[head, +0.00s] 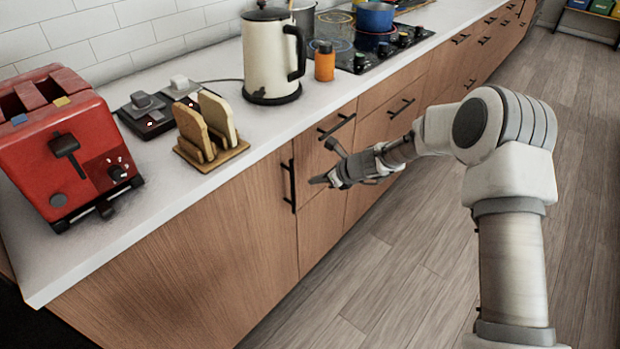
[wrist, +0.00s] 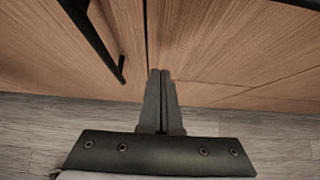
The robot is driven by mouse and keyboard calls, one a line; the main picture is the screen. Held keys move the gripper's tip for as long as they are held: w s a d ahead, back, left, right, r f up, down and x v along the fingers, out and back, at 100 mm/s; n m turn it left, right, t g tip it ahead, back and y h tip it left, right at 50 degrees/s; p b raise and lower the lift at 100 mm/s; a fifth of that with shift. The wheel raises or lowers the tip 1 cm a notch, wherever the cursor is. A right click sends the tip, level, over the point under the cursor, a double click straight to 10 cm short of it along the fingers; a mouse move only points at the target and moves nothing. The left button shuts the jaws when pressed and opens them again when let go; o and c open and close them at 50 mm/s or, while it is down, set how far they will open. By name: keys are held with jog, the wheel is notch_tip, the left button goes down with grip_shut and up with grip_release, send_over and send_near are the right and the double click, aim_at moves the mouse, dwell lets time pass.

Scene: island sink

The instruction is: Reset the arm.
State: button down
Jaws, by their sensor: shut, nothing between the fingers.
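My gripper (head: 322,180) is in front of the wooden cabinet doors, below the countertop's front edge, in the head view. In the wrist view the two dark fingers of my gripper (wrist: 161,74) are pressed together, with nothing between them. They point at the cabinet front, near the seam between two panels. My arm reaches in from the right of the head view, bent at the elbow. I cannot tell the exact gap between the fingertips and the cabinet front.
A black cabinet handle (head: 290,186) is just left of my gripper; a handle also shows in the wrist view (wrist: 98,45). On the counter (head: 215,205) are a red toaster (head: 60,135), toast rack (head: 208,128), kettle (head: 270,60) and stove pots (head: 374,17). The floor (head: 400,290) is clear.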

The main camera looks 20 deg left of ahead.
jog(key=s+d+r+n+h+p, duration=0.1)
jog(key=s+d+r+n, duration=0.5)
jog(key=d+r, duration=0.45)
jog(key=s+d+r+n+h+p, duration=0.1)
jog(key=s+d+r+n+h, duration=0.1)
jog(key=s+d+r+n, duration=0.8)
jog(key=s+d+r+n+t+h, duration=0.1)
jog(key=s+d+r+n+h, duration=0.25)
jog(key=s+d, duration=0.45)
jog(key=s+d+r+n+t+h, duration=0.1)
jog(key=s+d+r+n+h, duration=0.1)
jog(key=s+d+r, duration=0.45)
notch_tip(320, 180, up, 13)
jog(key=s+d+p, duration=0.1)
jog(key=s+p, duration=0.1)
jog(key=p, duration=1.2)
jog(key=shift+d+r, duration=0.15)
jog(key=shift+d, duration=0.25)
jog(key=shift+n, duration=0.25)
